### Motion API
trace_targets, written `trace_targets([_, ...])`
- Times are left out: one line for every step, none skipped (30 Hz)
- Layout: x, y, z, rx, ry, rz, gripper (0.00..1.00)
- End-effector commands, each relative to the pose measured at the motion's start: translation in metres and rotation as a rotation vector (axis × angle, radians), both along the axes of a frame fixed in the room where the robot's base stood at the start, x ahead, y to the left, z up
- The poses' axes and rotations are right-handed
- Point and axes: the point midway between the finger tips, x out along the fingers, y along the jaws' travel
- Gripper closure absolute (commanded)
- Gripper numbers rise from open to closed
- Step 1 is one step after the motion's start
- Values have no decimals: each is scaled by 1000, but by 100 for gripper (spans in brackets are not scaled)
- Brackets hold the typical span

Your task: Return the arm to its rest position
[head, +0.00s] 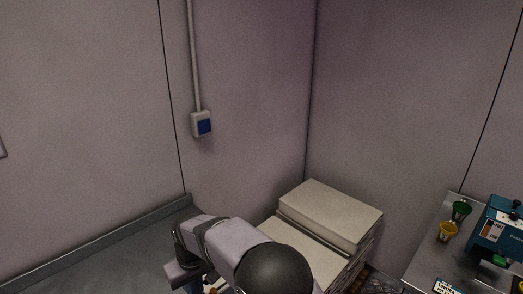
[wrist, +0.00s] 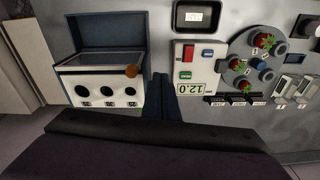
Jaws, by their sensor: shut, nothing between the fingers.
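My gripper (wrist: 163,82) shows in the wrist view as two dark fingers close together, shut with nothing between them. It points toward a grey work surface and touches nothing that I can make out. In the head view my arm comes up at the bottom middle, in front of the stacked pale slabs (head: 330,212). The gripper itself cannot be made out there.
In the wrist view, an open-lidded box (wrist: 72,72) with three dark holes stands left of my fingers. Right are a switch panel (wrist: 187,64) and a round holder (wrist: 240,68) with red berries. In the head view, a blue device (head: 497,236) and small cups (head: 447,231) stand right.

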Motion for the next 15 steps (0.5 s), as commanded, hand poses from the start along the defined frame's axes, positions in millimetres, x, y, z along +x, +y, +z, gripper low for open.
trace_targets([2,-25,4,-2,3,-40,100])
trace_targets([2,-39,5,-5,5,-62,100])
trace_targets([1,-59,8,-8,7,-92,100])
trace_targets([-1,-74,9,-11,10,-116,100])
trace_targets([-4,-89,11,-14,13,-140,100])
trace_targets([-9,-111,12,-16,17,-175,100])
trace_targets([-13,-128,13,-18,19,-201,100])
trace_targets([-19,-144,14,-22,23,-228,100])
trace_targets([-27,-165,15,-24,27,-263,100])
trace_targets([-35,-180,14,-26,30,-290,100])
trace_targets([-43,-195,14,-29,35,-316,100])
trace_targets([-55,-213,13,-31,39,-351,100])
trace_targets([-64,-226,12,-33,42,-377,100])
trace_targets([-74,-239,11,-36,47,-402,100])
trace_targets([-87,-254,9,-38,52,-434,100])
